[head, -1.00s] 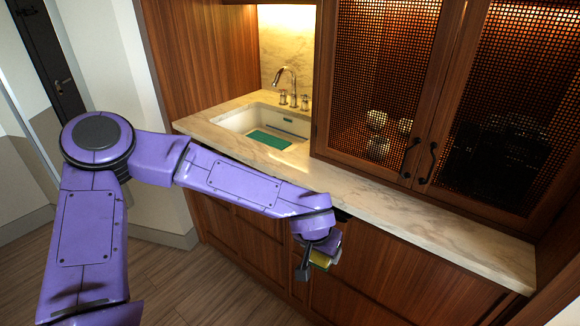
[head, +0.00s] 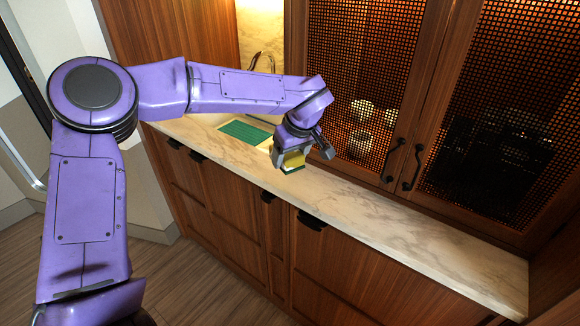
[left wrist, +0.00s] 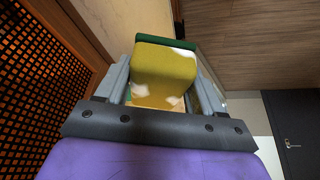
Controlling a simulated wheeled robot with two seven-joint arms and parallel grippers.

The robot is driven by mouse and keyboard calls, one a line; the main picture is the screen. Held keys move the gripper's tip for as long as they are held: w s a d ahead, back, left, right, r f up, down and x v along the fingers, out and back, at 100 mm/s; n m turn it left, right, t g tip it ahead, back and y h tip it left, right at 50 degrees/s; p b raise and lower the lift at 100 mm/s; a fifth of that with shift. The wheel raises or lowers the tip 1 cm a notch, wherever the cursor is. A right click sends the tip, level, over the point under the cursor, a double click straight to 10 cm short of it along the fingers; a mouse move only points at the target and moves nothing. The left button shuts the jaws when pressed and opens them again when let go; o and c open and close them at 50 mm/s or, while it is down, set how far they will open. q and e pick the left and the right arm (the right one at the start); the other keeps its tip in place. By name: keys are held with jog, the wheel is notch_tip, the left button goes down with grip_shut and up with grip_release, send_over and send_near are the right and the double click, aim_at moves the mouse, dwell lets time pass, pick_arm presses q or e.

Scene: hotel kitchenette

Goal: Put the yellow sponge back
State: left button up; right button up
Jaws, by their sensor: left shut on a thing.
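The yellow sponge (head: 293,158) has a dark green layer on one face. My left gripper (head: 294,162) is shut on it and holds it over the marble counter, to the right of the sink. In the left wrist view the sponge (left wrist: 165,75) sits between the two grey fingers, with some white foam-like patches on it and its green layer at the far end. A green mat (head: 245,132) lies in the sink, partly hidden by my left arm. My right gripper is not in view.
The marble counter (head: 400,210) is clear to the right. Upper cabinets with mesh doors (head: 370,90) stand close behind the gripper. The tap (head: 262,60) is partly hidden behind my arm. Drawers with dark handles are below the counter.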

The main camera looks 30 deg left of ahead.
pick_arm(q)
send_over(287, 178)
jog(key=d, duration=0.2)
jog(key=f, duration=0.6)
jog(key=shift+s+a+f+p, duration=0.1)
jog(key=shift+s+a+p, duration=0.15)
jog(key=shift+p, duration=0.05)
jog(key=shift+a+f, duration=0.15)
jog(key=shift+f, duration=0.1)
notch_tip(287, 178, down, 3)
jog(key=shift+s+r, duration=0.1)
jog(key=shift+w+f, duration=0.2)
jog(key=o, duration=0.9)
jog(key=shift+s, duration=0.1)
jog(key=shift+o, duration=0.2)
jog(key=v, duration=1.2)
jog(key=shift+r+b, duration=0.15)
jog(key=shift+b, duration=0.2)
